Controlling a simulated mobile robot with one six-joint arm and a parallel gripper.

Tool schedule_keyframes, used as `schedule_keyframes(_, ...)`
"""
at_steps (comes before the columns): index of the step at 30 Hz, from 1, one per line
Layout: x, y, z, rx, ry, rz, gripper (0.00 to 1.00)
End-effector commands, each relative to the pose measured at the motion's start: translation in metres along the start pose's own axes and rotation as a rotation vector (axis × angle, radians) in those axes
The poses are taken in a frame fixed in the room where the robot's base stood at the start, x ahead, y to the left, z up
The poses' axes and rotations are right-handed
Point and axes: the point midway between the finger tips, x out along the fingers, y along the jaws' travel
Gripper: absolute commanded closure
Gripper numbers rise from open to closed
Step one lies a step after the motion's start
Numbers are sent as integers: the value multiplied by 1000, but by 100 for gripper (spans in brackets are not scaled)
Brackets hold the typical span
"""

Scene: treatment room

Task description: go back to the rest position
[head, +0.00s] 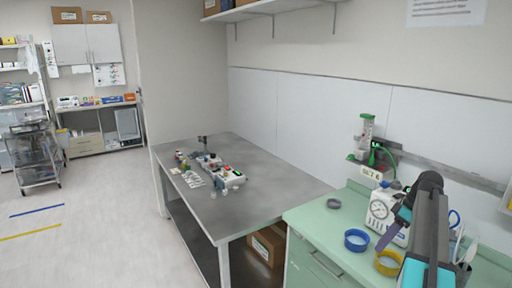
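My dark grey and teal arm (432,235) rises from the lower right corner of the head view and bends over near the green-topped counter (335,218). The arm hides part of the counter's right side.
A white device with a round gauge (382,211) stands close behind my gripper. A green and white wall unit (366,140) hangs behind. A dark ring (334,203) lies on the counter. A grey metal table (270,177) carries small items. The floor at left (95,235) is open.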

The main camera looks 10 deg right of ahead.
Motion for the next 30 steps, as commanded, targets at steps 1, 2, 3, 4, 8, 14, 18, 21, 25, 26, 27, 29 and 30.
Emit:
schedule_keyframes(1, 26, -3, -6, -11, -12, -27, 66)
schedule_keyframes(2, 38, -4, -10, -17, -19, -40, 66)
schedule_keyframes(3, 54, -6, -14, -23, -28, -58, 66)
schedule_keyframes(4, 66, -8, -17, -28, -35, -70, 66)
schedule_keyframes(8, 119, -18, -29, -41, -67, -123, 66)
schedule_keyframes(14, 198, -38, -40, -49, -124, -193, 66)
schedule_keyframes(18, 251, -56, -44, -48, -167, -235, 66)
schedule_keyframes(21, 288, -71, -44, -44, -202, -262, 66)
schedule_keyframes(25, 334, -91, -42, -35, -248, -292, 66)
schedule_keyframes(26, 344, -96, -41, -32, -260, -298, 66)
schedule_keyframes(27, 357, -103, -39, -28, -275, -306, 66)
schedule_keyframes(29, 377, -113, -36, -22, -299, -315, 66)
schedule_keyframes(30, 390, -121, -34, -17, -315, -322, 66)
